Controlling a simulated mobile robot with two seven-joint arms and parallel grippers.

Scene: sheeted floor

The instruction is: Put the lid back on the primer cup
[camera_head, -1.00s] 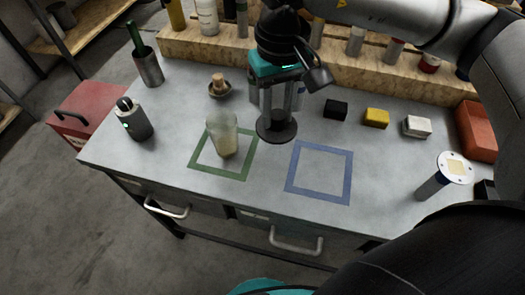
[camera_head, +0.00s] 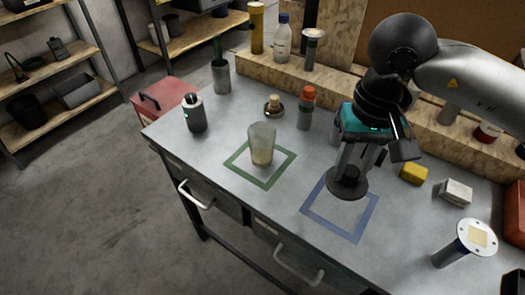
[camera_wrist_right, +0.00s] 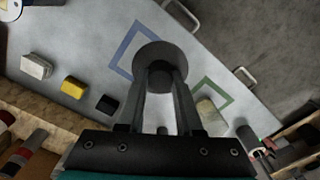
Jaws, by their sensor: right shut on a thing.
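My right gripper (camera_head: 350,172) is shut on the knob of a dark round lid (camera_head: 341,189) and holds it level near the upper edge of the blue square (camera_head: 362,231). Its height above the bench is hard to tell. The lid also shows in the right wrist view (camera_wrist_right: 152,50), between the fingers (camera_wrist_right: 160,80). The primer cup (camera_head: 262,146) is a translucent cup with beige contents, upright and open-topped in the green square (camera_head: 281,177). It stands left of the lid, apart from it. My left gripper is not in view.
A yellow block (camera_head: 414,174) and a white block (camera_head: 456,191) lie right of the gripper. An orange-capped bottle (camera_head: 306,110) and a small brown-knobbed dish (camera_head: 273,106) stand behind the cup. A grey canister (camera_head: 195,114) stands left. The bench between cup and lid is clear.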

